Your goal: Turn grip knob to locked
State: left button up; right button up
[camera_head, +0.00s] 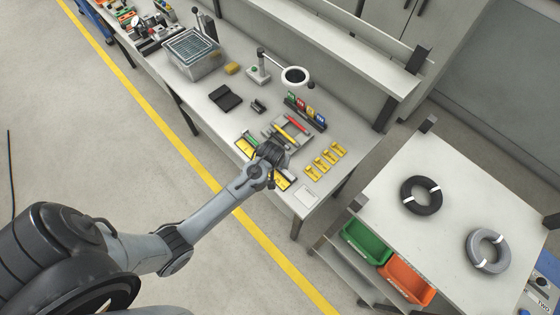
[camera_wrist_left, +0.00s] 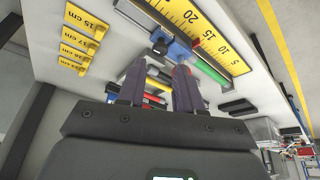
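My left gripper (camera_head: 272,158) is over the measuring fixture near the front edge of the workbench. In the left wrist view its two dark fingers (camera_wrist_left: 158,72) stand apart, with nothing clearly held between them. Just beyond the fingertips are a blue block (camera_wrist_left: 179,49) and a small black knob-like part (camera_wrist_left: 160,46) on a silver bar. I cannot tell for sure which part is the grip knob, or its position. A yellow ruler (camera_wrist_left: 198,28) runs beside them, with a green rod (camera_wrist_left: 211,72) along it. In the head view my gripper hides this part. My right gripper is not in view.
Several yellow length tags (camera_head: 325,162) lie right of the fixture, near a white card (camera_head: 307,195). A ring magnifier (camera_head: 296,76), a black case (camera_head: 224,98) and a wire basket (camera_head: 194,52) stand farther back. A side table (camera_head: 455,205) holds two cable coils.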

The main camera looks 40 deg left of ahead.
pick_arm(q)
jog(key=shift+x, duration=2.85)
